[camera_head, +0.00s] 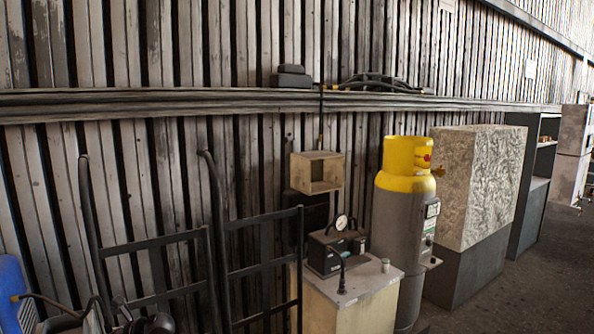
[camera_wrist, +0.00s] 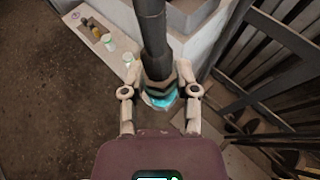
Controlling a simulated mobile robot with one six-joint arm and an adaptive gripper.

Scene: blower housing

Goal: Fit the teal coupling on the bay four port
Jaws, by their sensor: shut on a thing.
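In the wrist view my gripper (camera_wrist: 161,90) is shut around a part with a bright teal section, the teal coupling (camera_wrist: 161,98). A grey-brown band sits on the far side of the teal. A dark grey tube (camera_wrist: 152,30) runs from there to the top edge of the picture. The tube lines up with the held part; I cannot tell whether they are joined or only overlap in view. The part's near side is partly hidden by my gripper. I cannot make out a port marked bay four. My gripper and the coupling do not show in the head view.
In the wrist view a pale ledge (camera_wrist: 68,18) bears small bottles and jars; dark metal bars (camera_wrist: 285,35) stand right. In the head view are black frames (camera_head: 262,265), a gauge box (camera_head: 325,255) on a cabinet (camera_head: 345,302), and a yellow-topped cylinder (camera_head: 403,210).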

